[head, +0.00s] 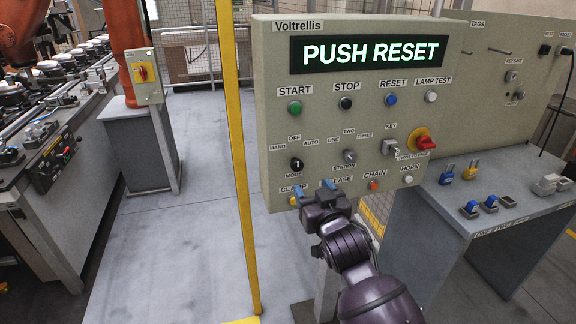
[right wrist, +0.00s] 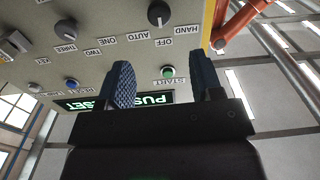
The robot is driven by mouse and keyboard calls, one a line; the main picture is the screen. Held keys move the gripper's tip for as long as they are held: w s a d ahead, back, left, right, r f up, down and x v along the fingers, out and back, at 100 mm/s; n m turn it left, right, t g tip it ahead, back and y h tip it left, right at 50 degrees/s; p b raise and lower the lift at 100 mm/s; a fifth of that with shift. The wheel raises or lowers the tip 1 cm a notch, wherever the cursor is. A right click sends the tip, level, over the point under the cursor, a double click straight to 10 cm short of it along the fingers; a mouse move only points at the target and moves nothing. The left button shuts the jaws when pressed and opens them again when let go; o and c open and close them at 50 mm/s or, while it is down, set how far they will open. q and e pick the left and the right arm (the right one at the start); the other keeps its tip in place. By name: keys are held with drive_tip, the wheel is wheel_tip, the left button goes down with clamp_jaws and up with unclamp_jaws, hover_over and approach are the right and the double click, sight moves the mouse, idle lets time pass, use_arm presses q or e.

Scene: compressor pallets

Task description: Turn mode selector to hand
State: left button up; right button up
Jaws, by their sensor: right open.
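The mode selector (head: 297,164) is a black round knob at the lower left of the grey Voltrellis panel (head: 275,130), with HAND, OFF and AUTO labels around it. In the right wrist view the picture is upside down, and the selector (right wrist: 158,14) shows at the top with its white mark seemingly toward OFF. My right gripper (head: 312,188) is open and empty, with blue fingertips, just below the selector in the head view. In the right wrist view the gripper (right wrist: 158,65) has the green START button between its fingers. My left gripper is out of view.
The display (head: 370,53) reads PUSH RESET. A yellow post (head: 237,150) stands left of the panel. A bench (head: 450,210) with padlocks is at right.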

sight(298, 166)
drive_tip(key=shift+m, duration=0.3)
drive_tip(key=x, duration=0.9)
drive_tip(key=shift+w+f+b, duration=0.2)
drive_tip(key=shift+f+b, duration=0.05)
drive_tip(key=shift+b, duration=0.1)
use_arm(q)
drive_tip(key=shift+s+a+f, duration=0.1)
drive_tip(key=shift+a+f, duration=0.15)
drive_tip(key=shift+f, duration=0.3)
use_arm(e)
drive_tip(key=shift+x, duration=0.8)
drive_tip(key=shift+c, duration=0.4)
drive_tip(key=c, duration=0.8)
